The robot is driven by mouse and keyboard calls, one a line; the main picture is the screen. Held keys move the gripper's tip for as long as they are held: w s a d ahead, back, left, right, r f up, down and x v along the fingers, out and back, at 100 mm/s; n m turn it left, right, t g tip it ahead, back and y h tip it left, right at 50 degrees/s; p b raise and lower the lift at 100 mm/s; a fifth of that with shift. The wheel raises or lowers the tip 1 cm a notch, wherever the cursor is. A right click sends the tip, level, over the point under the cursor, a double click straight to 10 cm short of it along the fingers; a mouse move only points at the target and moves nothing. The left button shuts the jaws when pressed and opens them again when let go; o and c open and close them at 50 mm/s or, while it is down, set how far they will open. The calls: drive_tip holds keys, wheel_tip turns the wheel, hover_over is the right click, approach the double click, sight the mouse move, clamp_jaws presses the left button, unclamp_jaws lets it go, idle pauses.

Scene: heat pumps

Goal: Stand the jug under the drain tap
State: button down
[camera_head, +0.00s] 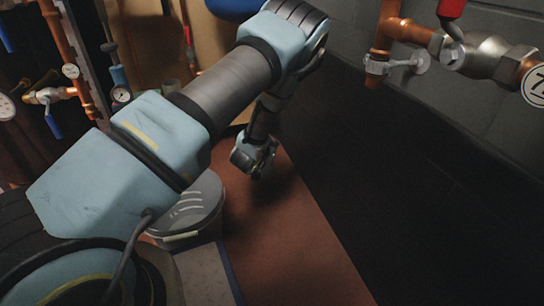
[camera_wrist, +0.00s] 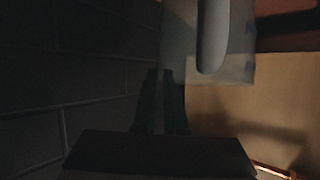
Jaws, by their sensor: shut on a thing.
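The jug (camera_wrist: 235,62) shows in the wrist view as a pale, translucent body with a rounded grey handle (camera_wrist: 212,35), cut off by the top edge. My gripper (camera_wrist: 160,100) is shut on the jug, its dark fingers reaching up to the pale body; the exact contact is too dark to see. In the head view my gripper (camera_head: 257,165) is low over the reddish-brown floor, and I cannot make out the jug there.
A brass valve (camera_head: 482,55) and a red handle (camera_head: 451,8) are at upper right, along the dark block wall (camera_head: 480,110). A grey lidded container (camera_head: 195,215) stands left of my gripper. Pipes and gauges fill the left. The floor (camera_head: 290,255) in front is clear.

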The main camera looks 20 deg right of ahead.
drive_tip(key=shift+f+b, duration=0.5)
drive_tip(key=shift+f, duration=0.8)
drive_tip(key=shift+f, duration=0.15)
drive_tip(key=c, duration=1)
unclamp_jaws()
